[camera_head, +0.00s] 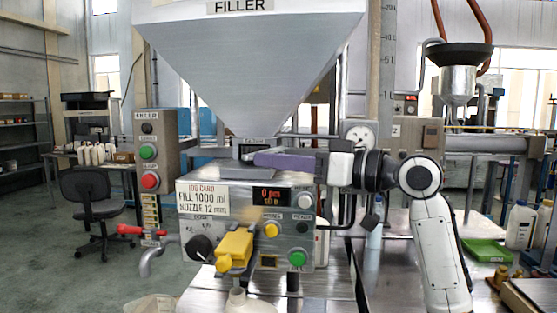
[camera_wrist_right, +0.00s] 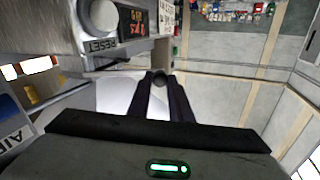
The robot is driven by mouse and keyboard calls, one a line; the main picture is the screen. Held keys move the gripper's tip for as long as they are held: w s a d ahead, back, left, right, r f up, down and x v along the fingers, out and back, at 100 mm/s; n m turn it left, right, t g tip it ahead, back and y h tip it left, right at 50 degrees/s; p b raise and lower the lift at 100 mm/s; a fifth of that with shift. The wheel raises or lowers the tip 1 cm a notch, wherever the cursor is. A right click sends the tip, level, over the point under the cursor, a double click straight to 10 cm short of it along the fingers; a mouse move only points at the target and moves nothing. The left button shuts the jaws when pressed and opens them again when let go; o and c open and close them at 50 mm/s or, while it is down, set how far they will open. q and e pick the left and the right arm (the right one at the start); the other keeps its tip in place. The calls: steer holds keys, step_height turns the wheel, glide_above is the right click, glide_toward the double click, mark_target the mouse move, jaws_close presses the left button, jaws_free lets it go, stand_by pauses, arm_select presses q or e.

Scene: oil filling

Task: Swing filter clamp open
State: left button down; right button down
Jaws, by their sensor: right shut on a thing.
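The filler's steel hopper (camera_head: 255,65) narrows down to a neck above the control box (camera_head: 245,215). My right gripper (camera_head: 256,158) reaches in from the right, level, between the hopper neck and the box top. Its purple fingers are shut on a small dark round knob (camera_wrist_right: 160,78), which shows between the fingertips in the right wrist view. I take the knob to be the filter clamp's handle; the rest of the clamp is hidden by the fingers, so its angle cannot be told. My left gripper is not in view.
A yellow nozzle part (camera_head: 235,247) sits on the box front, above a white bottle (camera_head: 241,300). A red-handled tap (camera_head: 143,231) is at the left. A pressure gauge (camera_head: 358,134) stands behind my right wrist. A green tray (camera_head: 485,251) and white bottles (camera_head: 520,226) are at the right.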

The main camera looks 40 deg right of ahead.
stand_by(0.4)
steer(key=c, duration=1.6)
jaws_free()
steer(key=shift+w, duration=0.1)
steer(key=b+v, duration=0.3)
steer(key=v, duration=0.7)
steer(key=shift+s+d, duration=0.15)
steer(key=shift+s, duration=0.05)
steer(key=shift+f, duration=0.1)
